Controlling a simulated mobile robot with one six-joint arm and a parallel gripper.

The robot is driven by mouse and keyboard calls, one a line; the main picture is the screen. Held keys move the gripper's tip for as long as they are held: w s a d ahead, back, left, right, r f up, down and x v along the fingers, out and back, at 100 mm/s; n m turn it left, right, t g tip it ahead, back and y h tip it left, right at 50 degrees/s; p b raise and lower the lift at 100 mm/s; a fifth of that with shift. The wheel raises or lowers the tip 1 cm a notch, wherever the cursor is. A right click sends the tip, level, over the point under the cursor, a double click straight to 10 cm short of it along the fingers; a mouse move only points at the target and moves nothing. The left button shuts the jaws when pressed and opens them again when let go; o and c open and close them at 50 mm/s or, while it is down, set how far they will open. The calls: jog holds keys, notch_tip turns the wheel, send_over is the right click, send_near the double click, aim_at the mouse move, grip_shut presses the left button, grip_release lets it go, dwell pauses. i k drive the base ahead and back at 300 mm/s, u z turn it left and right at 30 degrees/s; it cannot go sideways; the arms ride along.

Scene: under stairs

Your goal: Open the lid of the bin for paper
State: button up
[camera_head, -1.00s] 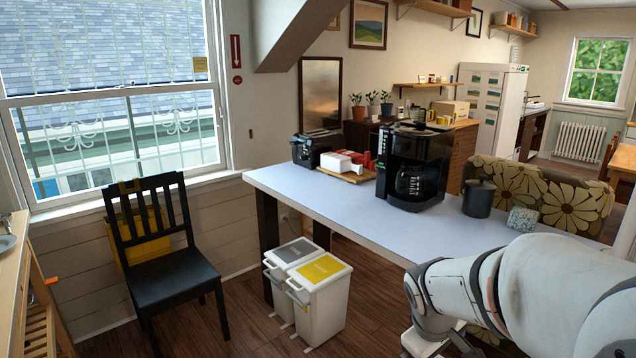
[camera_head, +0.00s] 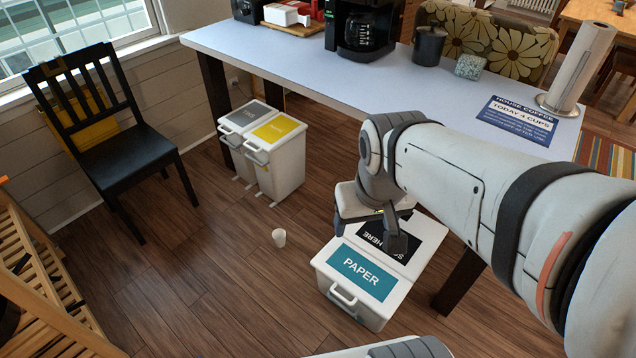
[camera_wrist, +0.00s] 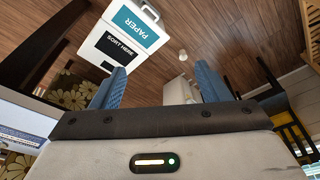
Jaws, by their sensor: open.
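The paper bin (camera_head: 355,314) is a white box on the floor at lower centre in the head view, with a teal PAPER label on its lid (camera_head: 362,272). The lid is shut. A handle (camera_head: 343,296) shows at its front edge. Behind the label is a black SORT HERE panel (camera_head: 388,240). My gripper (camera_head: 368,230) is above the bin in this view and hides part of the panel. In the wrist view my gripper (camera_wrist: 160,78) has its blue fingers spread and empty. The bin's PAPER label (camera_wrist: 136,26) shows beyond them at the top, apart from them.
A small white cup (camera_head: 279,237) is on the floor left of the paper bin. A black chair (camera_head: 115,135) and wooden rack (camera_head: 45,280) are at left.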

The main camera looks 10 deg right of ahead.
aim_at(376, 285)
jog(key=u, duration=1.05)
jog(key=k, duration=0.85)
jog(key=z, duration=0.35)
jog(key=i, duration=0.5)
jog(key=z, duration=0.05)
